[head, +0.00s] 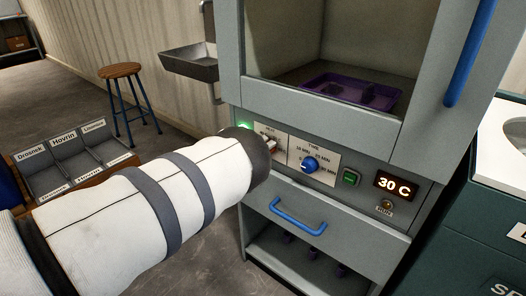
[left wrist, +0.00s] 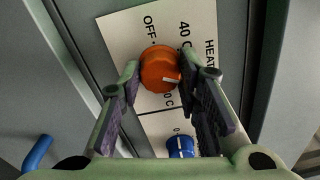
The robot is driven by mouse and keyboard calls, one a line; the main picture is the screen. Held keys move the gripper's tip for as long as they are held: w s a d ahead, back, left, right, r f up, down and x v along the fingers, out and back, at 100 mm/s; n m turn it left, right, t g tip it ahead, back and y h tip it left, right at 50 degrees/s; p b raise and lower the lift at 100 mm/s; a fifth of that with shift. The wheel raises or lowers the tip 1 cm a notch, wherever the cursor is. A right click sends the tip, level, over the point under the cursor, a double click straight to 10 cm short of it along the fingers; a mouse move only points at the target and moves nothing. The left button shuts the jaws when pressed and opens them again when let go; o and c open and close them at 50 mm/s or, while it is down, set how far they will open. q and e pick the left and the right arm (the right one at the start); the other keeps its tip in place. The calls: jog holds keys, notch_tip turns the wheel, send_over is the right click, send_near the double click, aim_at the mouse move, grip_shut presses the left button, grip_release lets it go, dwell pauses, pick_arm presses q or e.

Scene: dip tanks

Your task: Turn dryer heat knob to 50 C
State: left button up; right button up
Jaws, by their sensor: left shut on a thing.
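The orange heat knob (left wrist: 158,66) sits on a white label plate with OFF, 40 C and a partly hidden mark. Its white pointer line lies toward the lower right in the left wrist view. My left gripper (left wrist: 160,80) is shut on the knob, one finger on each side. In the head view my left gripper (head: 272,146) is at the dryer's panel and hides most of the heat plate. The dryer's display (head: 394,186) reads 30 C. My right gripper is not in view.
The blue time knob (head: 309,164) is close beside the heat knob. A green button (head: 350,178) sits right of it. A blue drawer handle (head: 298,217) is below. A purple tray (head: 352,92) is inside the dryer. A stool (head: 121,71) and labelled bins (head: 73,158) stand left.

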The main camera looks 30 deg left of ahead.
pick_arm(q)
jog(key=shift+a, duration=0.1)
dwell(0.3)
jog(key=o, duration=1.1)
jog(key=shift+o, duration=0.2)
jog(key=shift+s, duration=0.15)
jog(key=s+a, duration=0.1)
jog(key=s, duration=1)
jog(key=shift+s+f, duration=0.15)
jog(key=shift+s, duration=0.25)
